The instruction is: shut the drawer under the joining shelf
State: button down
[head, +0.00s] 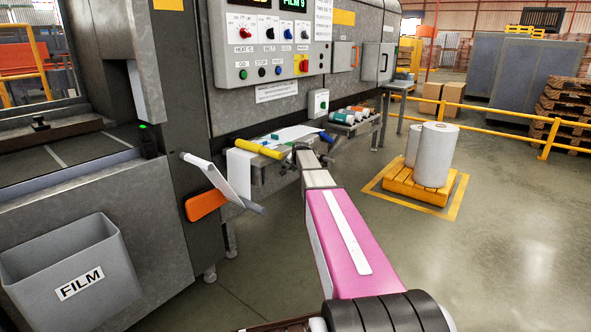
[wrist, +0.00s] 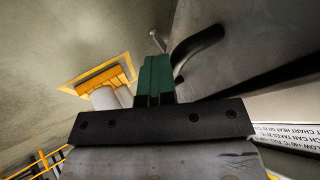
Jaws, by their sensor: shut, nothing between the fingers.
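The joining shelf (head: 264,172) is a grey metal ledge on the machine's side, in the middle of the head view. It carries a white sheet, a yellow-handled tool (head: 258,148) and a blue-tipped tool. The drawer under it is mostly hidden by my arm in the head view. In the wrist view a grey metal face (wrist: 228,45), likely the drawer's, has a black curved handle (wrist: 197,45). My gripper (wrist: 155,72) has its green fingers shut and empty beside this handle; I cannot tell if they touch. How far the drawer stands out is unclear.
A control panel (head: 270,45) is above the shelf. Rolls (head: 345,117) lie on a rack to its right. A yellow pallet (head: 405,188) with white film rolls stands on the floor at right. A grey FILM bin (head: 70,262) is at left. The floor at front right is clear.

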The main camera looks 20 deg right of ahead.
jog(key=s+d+r, duration=0.2)
jog(key=s+r, duration=0.5)
jog(key=s, duration=0.3)
jog(key=s+a+f+n+g, duration=0.2)
jog(key=s+f, duration=0.5)
jog(key=s, duration=0.4)
jog(key=s+a+f+n+g, duration=0.3)
jog(key=s+a+f, duration=0.4)
jog(key=s, duration=0.5)
jog(key=s+a+f+n+g, duration=0.3)
jog(key=s+a+f, duration=0.2)
jog(key=s+f, duration=0.3)
jog(key=s, duration=0.3)
jog(key=shift+s+a+n, duration=0.15)
jog(key=shift+s+n, duration=0.2)
jog(key=shift+n, duration=0.05)
